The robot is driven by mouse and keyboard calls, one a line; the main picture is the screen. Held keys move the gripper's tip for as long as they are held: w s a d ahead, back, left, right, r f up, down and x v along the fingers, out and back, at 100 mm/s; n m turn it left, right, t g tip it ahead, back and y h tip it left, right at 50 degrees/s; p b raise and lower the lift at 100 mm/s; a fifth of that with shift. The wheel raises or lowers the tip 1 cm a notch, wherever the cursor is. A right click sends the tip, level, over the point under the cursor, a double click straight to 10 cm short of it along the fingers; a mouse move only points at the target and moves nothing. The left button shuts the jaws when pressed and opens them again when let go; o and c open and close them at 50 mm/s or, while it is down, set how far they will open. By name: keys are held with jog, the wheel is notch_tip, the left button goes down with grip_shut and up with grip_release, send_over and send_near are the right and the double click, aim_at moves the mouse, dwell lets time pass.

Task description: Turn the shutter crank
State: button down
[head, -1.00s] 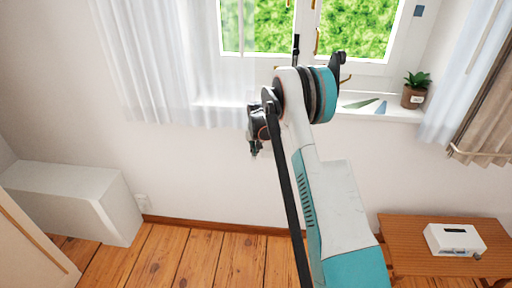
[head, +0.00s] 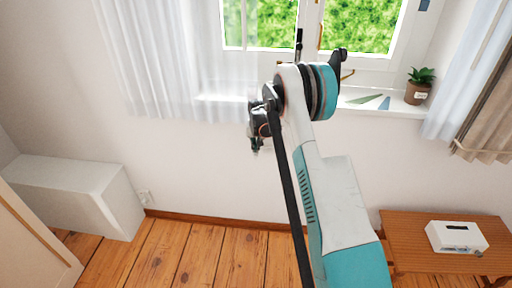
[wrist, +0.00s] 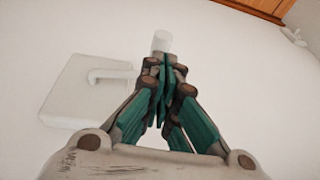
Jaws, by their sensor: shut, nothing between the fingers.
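The shutter crank shows in the wrist view as a white square wall plate (wrist: 75,95) with a short white crank arm (wrist: 108,74) and a pale round knob (wrist: 161,41). My gripper (wrist: 164,68) is shut and empty, with its green fingers together. Its tips lie just below the knob in the picture and hide part of the crank arm's end. I cannot tell whether they touch it. In the head view my gripper (head: 255,148) points down in front of the wall below the sill, and I cannot make out the crank there.
A window sill (head: 350,103) carries a potted plant (head: 419,88). A sheer curtain (head: 160,70) hangs at left. A white box-like unit (head: 75,195) stands at lower left, and a wooden table (head: 410,235) with a white device (head: 456,237) at lower right. Floor (head: 210,255) between is clear.

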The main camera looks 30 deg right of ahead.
jog(key=w+a+p+v, duration=0.15)
jog(key=p+v, duration=0.25)
jog(key=v, duration=0.9)
jog(key=s+a+r+n+t, duration=0.1)
jog(key=s+a+r+n, duration=0.1)
jog(key=s+a+r, duration=0.6)
jog(key=s+a+r+n+t, duration=0.1)
jog(key=s+a+r, duration=0.3)
jog(key=s+r, duration=0.75)
jog(key=s+a+n+t, duration=0.1)
jog(key=s+a, duration=0.3)
jog(key=s, duration=0.7)
jog(key=s+a+n+t+y, duration=0.1)
jog(key=s+a, duration=0.3)
jog(key=s, duration=0.8)
jog(key=shift+a+r+n, duration=0.4)
jog(key=shift+n, duration=0.4)
jog(key=shift+d, duration=0.15)
